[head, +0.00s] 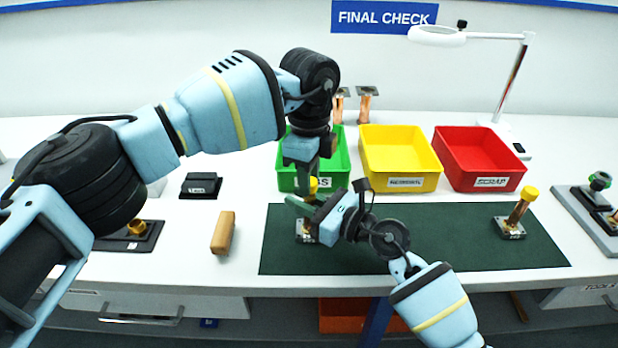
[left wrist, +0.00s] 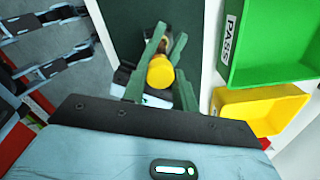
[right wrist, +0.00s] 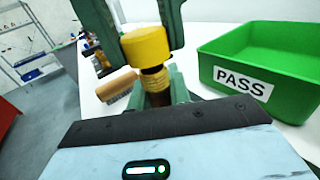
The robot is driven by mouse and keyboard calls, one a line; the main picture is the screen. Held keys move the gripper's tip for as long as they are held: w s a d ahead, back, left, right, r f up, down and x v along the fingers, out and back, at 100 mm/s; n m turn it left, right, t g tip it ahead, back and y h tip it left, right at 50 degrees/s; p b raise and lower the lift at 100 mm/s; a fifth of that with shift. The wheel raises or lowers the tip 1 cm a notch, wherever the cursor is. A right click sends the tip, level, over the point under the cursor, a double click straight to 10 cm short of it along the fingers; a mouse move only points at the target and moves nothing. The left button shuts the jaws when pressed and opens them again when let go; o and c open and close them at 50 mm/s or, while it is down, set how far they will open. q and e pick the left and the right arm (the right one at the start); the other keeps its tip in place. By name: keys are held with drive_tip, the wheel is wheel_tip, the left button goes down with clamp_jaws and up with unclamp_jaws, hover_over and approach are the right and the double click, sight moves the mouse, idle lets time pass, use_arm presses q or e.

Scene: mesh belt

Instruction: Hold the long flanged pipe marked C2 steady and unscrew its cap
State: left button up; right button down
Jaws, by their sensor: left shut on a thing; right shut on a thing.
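A copper-coloured flanged pipe stands upright at the left end of the green mat; its square flange (head: 304,237) shows below my grippers, and no mark on it is readable. Its yellow cap (right wrist: 145,45) is on top, with a band of copper pipe (right wrist: 156,80) showing beneath it in the right wrist view. My left gripper (head: 313,180) comes down from above, its green fingers shut on the cap (left wrist: 160,72). My right gripper (head: 307,206) reaches in from the front right, shut on the pipe below the cap. The fingers hide much of the pipe.
A second capped flanged pipe (head: 518,212) stands at the mat's (head: 430,240) right end. Green (head: 340,165), yellow (head: 395,160) and red (head: 478,160) bins stand behind the mat. The mat's middle is clear.

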use_arm(q)
drive_tip(key=shift+r, duration=0.1)
drive_tip(key=shift+r, duration=1.95)
use_arm(e)
drive_tip(key=c, duration=1.2)
unclamp_jaws()
use_arm(q)
wheel_tip(320, 180, down, 2)
drive_tip(key=shift+w+f+b, duration=0.1)
drive_tip(key=shift+b, duration=0.25)
use_arm(e)
drive_tip(key=v, duration=1.1)
drive_tip(key=shift+f, duration=0.1)
use_arm(q)
drive_tip(key=shift+f, duration=0.1)
use_arm(e)
drive_tip(key=shift+s+d, duration=0.3)
drive_tip(key=shift+d, duration=0.1)
